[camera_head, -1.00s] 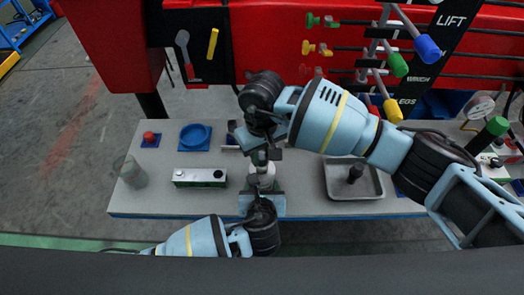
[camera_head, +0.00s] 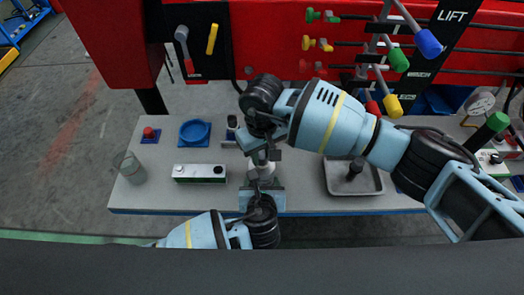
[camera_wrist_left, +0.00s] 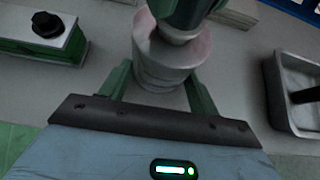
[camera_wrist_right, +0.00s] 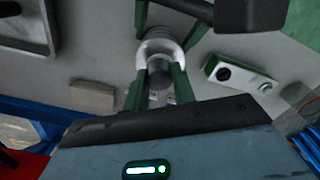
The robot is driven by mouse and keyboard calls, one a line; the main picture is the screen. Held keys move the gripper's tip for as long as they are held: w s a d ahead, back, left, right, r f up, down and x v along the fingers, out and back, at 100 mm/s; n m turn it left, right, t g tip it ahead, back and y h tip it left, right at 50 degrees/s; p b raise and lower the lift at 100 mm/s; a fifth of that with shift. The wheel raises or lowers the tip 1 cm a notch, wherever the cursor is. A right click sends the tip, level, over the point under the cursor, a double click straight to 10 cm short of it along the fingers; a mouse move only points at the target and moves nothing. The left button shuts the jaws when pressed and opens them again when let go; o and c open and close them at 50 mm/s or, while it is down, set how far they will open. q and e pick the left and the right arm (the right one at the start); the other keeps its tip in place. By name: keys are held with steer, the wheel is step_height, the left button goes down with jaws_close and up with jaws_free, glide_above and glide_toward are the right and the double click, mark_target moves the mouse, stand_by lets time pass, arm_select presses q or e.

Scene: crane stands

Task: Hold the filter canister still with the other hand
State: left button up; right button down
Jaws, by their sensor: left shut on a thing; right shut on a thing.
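The filter canister (camera_head: 264,169) stands upright near the front middle of the bench, a pale, pinkish-white cylinder. My left gripper (camera_head: 262,187) is at its near side. In the left wrist view its green fingers (camera_wrist_left: 160,78) are shut on both sides of the canister body (camera_wrist_left: 163,62). My right gripper (camera_head: 263,156) comes from above. In the right wrist view its fingers (camera_wrist_right: 158,76) are shut on the dark grey round top part (camera_wrist_right: 160,74), with the white rim of the canister (camera_wrist_right: 158,48) beyond. The canister's lower part is partly hidden by my left gripper.
A metal tray (camera_head: 340,187) with a dark part in it lies to the right. A green-and-white box (camera_head: 199,173), a blue dish (camera_head: 195,133), a red button (camera_head: 149,133) and a clear cup (camera_head: 132,170) stand to the left. The red machine with levers is behind.

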steer(key=shift+f, duration=0.5)
steer(key=c, duration=1.1)
jaws_free()
steer(key=shift+r, duration=2.5)
steer(key=shift+r, duration=0.1)
step_height(320, 180, up, 12)
steer(key=shift+f, duration=0.1)
arm_select(q)
steer(key=o, duration=1.2)
